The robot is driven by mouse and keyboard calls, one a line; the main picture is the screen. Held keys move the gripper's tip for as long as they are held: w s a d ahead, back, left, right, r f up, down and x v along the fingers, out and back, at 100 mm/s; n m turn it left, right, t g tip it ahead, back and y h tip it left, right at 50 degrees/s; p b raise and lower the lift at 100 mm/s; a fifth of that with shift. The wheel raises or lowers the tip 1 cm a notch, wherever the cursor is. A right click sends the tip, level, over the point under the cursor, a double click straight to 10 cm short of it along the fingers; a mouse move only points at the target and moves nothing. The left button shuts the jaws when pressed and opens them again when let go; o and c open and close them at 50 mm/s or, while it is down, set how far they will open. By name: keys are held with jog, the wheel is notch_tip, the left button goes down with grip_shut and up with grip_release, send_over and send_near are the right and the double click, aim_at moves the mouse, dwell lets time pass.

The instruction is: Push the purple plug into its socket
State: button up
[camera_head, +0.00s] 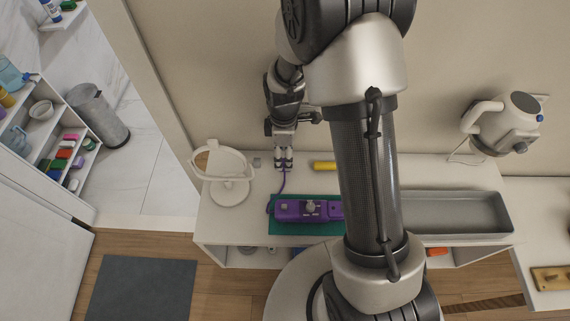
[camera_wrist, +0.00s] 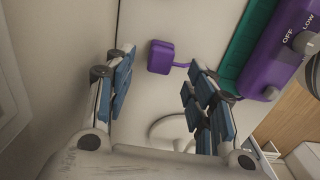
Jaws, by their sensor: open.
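The purple plug (camera_wrist: 161,57) shows in the wrist view as a small rounded block. A short purple cord runs from its right side behind my right finger. My gripper (camera_wrist: 158,76) is open, its blue-padded fingers on either side of the plug in the picture; I see no contact. In the head view my gripper (camera_head: 284,164) points down at the counter, and the plug there is not distinguishable. The purple cord (camera_head: 282,182) runs from below it toward a purple appliance (camera_head: 288,212) with a knob, also in the wrist view (camera_wrist: 268,65). I cannot identify the socket.
The appliance rests on a green mat (camera_head: 283,229). A round white mirror stand (camera_head: 229,193) stands left of my gripper. A yellow cylinder (camera_head: 324,166) lies to the right. A long grey basin (camera_head: 455,213) is farther right. The wall is close behind my gripper.

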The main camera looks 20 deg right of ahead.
jog(key=f, duration=0.2)
jog(key=f+b, duration=0.1)
jog(key=f, duration=0.1)
jog(key=shift+w+a+f, duration=0.1)
jog(key=shift+a+f, duration=0.1)
jog(key=shift+f, duration=0.15)
jog(key=c, duration=1.1)
